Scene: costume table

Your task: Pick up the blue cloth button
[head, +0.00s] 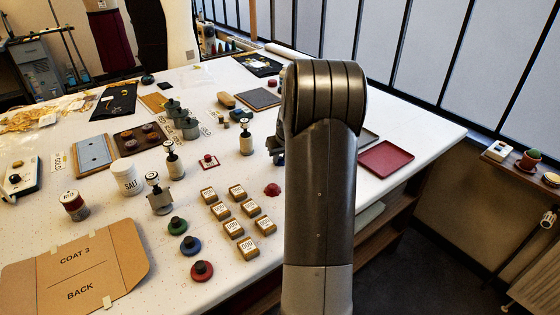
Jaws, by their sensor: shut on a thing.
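My arm rises across the middle of the view and hides most of my gripper (275,147). Only a dark edge of the gripper shows left of the arm, above the white table (330,185). I cannot make out a blue cloth button for certain. A blue disc with a dark knob (190,245) stands on the table, between a green disc (177,226) and a red disc (202,271), apart from my gripper. A small red button-like piece (272,190) lies left of my arm.
Several wooden numbered blocks (233,228) stand left of my arm. A red tray (386,158) lies to its right. The table's right edge (425,158) is close.

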